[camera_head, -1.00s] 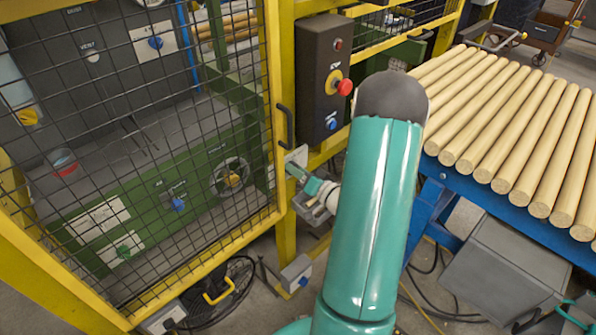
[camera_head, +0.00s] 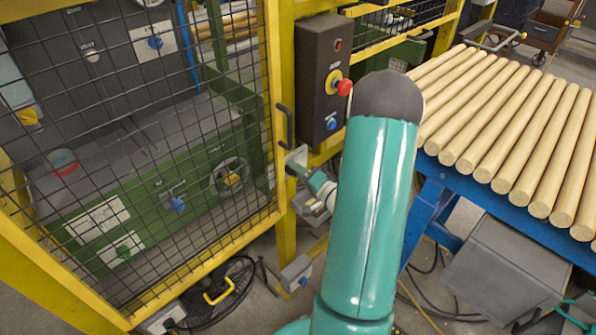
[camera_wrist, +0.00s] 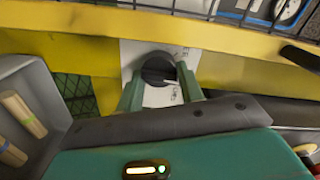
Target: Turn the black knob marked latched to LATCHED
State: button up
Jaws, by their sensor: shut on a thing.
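The black knob (camera_wrist: 158,69) sits on a white plate (camera_wrist: 131,48) fixed to the yellow post, seen in the wrist view. Small print on the plate is too small to read. My gripper (camera_wrist: 160,88) has its two green fingers on either side of the knob, shut on it. In the head view my gripper (camera_head: 300,172) reaches the white plate beside the fence door's edge, and the knob is hidden there.
The yellow mesh door (camera_head: 150,130) stands left of the gripper. A dark control box (camera_head: 318,80) with a red button (camera_head: 345,87) is above it. A blue table with wooden rods (camera_head: 510,120) is at right. A grey bin with rods (camera_wrist: 30,105) shows at left in the wrist view.

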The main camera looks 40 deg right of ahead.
jog(key=shift+f+m, duration=0.15)
jog(key=shift+m, duration=3.75)
jog(key=o, duration=0.7)
jog(key=s, duration=1.3)
jog(key=shift+s+d, duration=0.2)
jog(key=shift+s, duration=0.2)
